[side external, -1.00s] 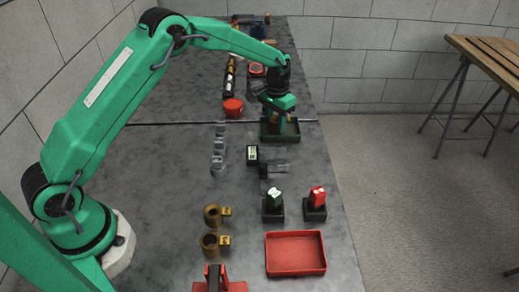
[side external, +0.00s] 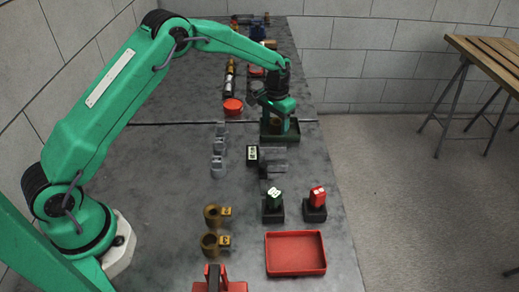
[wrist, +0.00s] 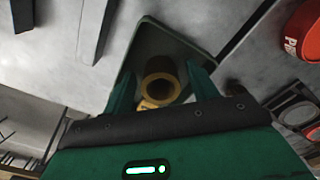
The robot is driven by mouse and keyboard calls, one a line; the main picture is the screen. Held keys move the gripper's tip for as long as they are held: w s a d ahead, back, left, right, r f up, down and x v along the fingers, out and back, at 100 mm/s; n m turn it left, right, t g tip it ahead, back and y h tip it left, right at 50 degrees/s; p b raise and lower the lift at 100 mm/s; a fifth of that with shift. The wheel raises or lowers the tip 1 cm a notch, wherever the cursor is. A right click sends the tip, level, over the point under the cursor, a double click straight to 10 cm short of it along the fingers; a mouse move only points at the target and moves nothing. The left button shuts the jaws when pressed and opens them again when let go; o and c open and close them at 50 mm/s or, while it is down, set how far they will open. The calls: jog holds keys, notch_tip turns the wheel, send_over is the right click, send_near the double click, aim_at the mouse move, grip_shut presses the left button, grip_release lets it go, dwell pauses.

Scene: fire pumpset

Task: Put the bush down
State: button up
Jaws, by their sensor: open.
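The brass bush (wrist: 160,90) stands in the dark green tray (wrist: 150,32) in the wrist view, its round open end facing my camera. My gripper (wrist: 163,82) is open, with one green finger on each side of the bush. I cannot tell whether either finger touches it. In the side view my gripper (side external: 276,126) is low over the green tray (side external: 295,132), pointing down. There the bush is mostly hidden by the fingers.
A red round part (side external: 233,106) lies left of the green tray. A red tray (side external: 295,272) is empty at the front. Bare table lies along the left.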

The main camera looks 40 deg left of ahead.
jog(key=shift+r, duration=0.15)
notch_tip(320, 180, up, 12)
dwell(0.6)
dwell(0.5)
